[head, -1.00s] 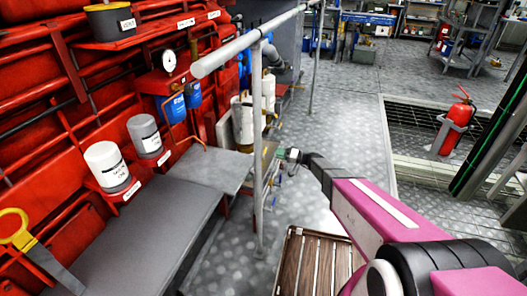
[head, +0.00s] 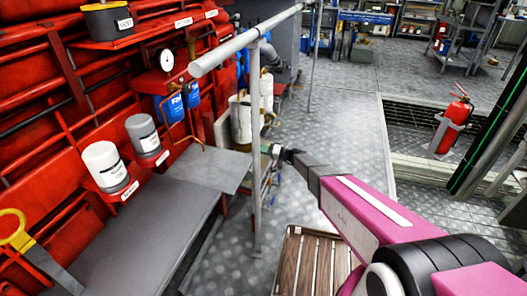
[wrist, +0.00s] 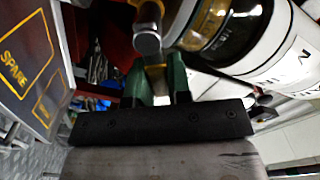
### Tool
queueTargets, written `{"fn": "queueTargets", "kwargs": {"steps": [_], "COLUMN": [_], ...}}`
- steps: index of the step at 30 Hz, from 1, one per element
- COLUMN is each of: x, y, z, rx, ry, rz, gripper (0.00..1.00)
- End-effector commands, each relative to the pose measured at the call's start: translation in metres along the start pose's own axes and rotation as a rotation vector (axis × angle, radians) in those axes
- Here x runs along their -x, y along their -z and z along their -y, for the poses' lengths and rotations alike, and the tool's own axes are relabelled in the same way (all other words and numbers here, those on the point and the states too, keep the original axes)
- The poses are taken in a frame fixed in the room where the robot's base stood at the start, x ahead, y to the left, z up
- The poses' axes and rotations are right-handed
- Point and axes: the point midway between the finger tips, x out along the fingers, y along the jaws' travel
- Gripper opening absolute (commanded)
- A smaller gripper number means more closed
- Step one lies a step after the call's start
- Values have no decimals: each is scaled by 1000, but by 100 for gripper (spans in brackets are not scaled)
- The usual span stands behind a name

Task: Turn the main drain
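My gripper (wrist: 157,82) shows in the wrist view with two green fingers set a small distance apart. A brass-coloured piece (wrist: 155,75) lies in line with the gap between them, below a round metal end (wrist: 147,42). I cannot tell whether the fingers touch it, or whether it is the main drain. In the head view my gripper (head: 268,151) is small, beside the upright grey post and the small stand of fittings (head: 265,178). No part there can be read as the main drain.
A large labelled bottle or filter (wrist: 235,30) is close at the right of the wrist view. A "SPARE" panel (wrist: 30,55) stands at the left. The head view shows a grey handrail (head: 245,42), a grey bench (head: 150,235), and open floor (head: 340,130) to the right.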

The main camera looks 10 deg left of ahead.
Motion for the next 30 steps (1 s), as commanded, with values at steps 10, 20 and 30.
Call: {"fn": "queueTargets", "kwargs": {"steps": [10, 20, 30], "x": [0, 0, 0], "y": [0, -1, -4], "z": [-1, -9, -19], "rx": [-18, -192, -429], "ry": [-1, -1, -1], "rz": [1, 1, 0], "gripper": [0, 0, 0]}}
